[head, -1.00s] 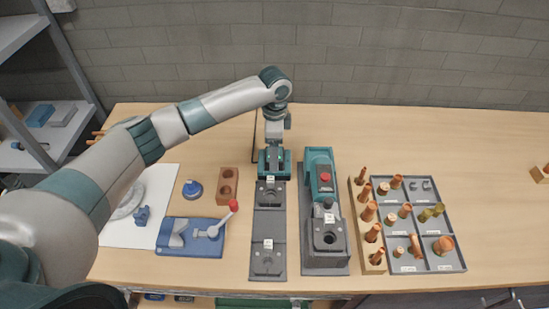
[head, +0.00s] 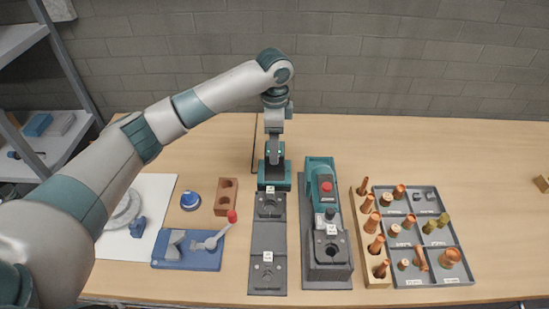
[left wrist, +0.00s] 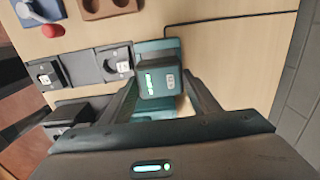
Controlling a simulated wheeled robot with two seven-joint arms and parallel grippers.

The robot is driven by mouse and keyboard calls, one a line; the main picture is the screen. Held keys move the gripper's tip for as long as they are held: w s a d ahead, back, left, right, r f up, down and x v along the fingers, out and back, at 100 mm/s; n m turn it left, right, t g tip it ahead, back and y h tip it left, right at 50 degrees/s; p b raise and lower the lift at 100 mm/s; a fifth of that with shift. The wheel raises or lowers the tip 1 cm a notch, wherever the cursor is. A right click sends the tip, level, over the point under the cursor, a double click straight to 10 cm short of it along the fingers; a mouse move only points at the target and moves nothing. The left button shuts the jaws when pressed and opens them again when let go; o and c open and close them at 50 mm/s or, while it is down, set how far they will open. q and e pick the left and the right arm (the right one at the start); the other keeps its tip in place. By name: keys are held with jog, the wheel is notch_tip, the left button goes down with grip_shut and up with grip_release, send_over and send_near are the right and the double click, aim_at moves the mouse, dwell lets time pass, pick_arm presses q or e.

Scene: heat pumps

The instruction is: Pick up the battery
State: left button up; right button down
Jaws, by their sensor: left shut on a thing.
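The battery (left wrist: 158,78) is a dark block with a glowing green strip; in the left wrist view it sits between my gripper's fingers. My left gripper (head: 274,152) is shut on it, above the teal block (head: 274,182) at the far end of the row of dark grey stations (head: 268,240). The teal block also shows just beyond the battery in the left wrist view (left wrist: 150,46). In the head view the fingers largely hide the battery. My right gripper is in neither view.
A teal machine with a red button (head: 327,187) stands right of the stations. Further right are a wooden rack (head: 368,245) of copper fittings and a grey sorting tray (head: 435,282). Left are a brown two-hole block (head: 226,195) and a blue fixture (head: 190,262) with a red-knobbed lever.

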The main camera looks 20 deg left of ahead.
pick_arm(q)
jog(key=shift+r+b, duration=0.45)
jog(key=shift+r, duration=1.45)
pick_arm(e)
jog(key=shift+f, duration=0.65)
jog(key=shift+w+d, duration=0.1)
